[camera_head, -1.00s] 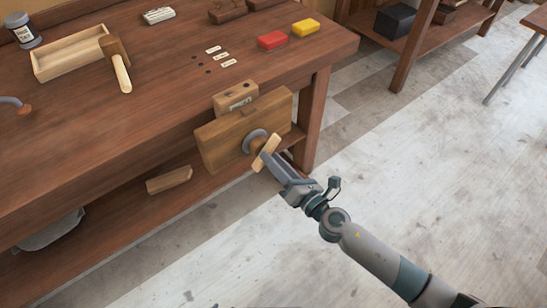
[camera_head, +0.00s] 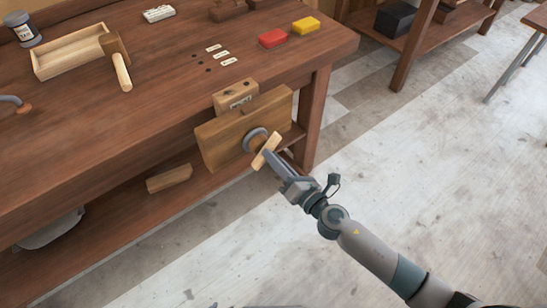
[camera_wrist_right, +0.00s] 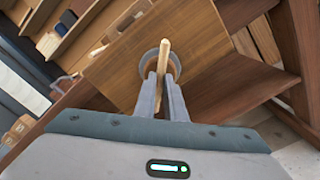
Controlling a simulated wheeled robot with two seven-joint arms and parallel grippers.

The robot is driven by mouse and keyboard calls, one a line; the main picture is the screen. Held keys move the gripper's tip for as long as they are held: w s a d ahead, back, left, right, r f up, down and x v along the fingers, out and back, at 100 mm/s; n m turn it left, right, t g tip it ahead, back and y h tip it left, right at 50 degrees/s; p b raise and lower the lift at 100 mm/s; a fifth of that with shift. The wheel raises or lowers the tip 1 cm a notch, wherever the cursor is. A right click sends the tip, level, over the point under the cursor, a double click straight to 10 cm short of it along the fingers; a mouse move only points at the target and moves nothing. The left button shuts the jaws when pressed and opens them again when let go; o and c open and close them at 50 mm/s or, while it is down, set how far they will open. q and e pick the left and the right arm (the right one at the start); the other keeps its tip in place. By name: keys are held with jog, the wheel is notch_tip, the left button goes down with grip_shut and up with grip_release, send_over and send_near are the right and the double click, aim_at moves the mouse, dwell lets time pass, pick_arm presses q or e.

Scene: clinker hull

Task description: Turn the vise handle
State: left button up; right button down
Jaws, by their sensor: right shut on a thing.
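The vise has a broad wooden jaw (camera_head: 222,140) on the front of the workbench, with a round grey hub (camera_head: 255,139) in it. The wooden vise handle (camera_head: 268,150) is a short bar across the hub, tilted with its upper end to the right. My right gripper (camera_head: 270,157) is shut on the handle. In the right wrist view the handle (camera_wrist_right: 164,56) stands between the two fingers (camera_wrist_right: 162,88), in front of the grey ring (camera_wrist_right: 148,62). The fingers hide part of the handle. My left gripper is not in view.
A labelled wooden block (camera_head: 236,96) sits above the vise jaw. The floor on the right is clear.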

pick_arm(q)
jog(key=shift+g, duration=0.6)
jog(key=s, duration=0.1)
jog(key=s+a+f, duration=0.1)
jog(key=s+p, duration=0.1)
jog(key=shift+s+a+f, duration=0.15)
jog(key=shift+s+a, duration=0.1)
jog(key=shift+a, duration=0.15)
pick_arm(e)
jog(key=m, duration=0.9)
jog(key=shift+f, duration=0.2)
jog(key=c, duration=1.8)
grip_release()
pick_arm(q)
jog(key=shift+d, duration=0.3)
pick_arm(e)
jog(key=shift+d+r, duration=0.1)
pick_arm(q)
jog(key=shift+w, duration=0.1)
pick_arm(e)
jog(key=shift+s, duration=0.15)
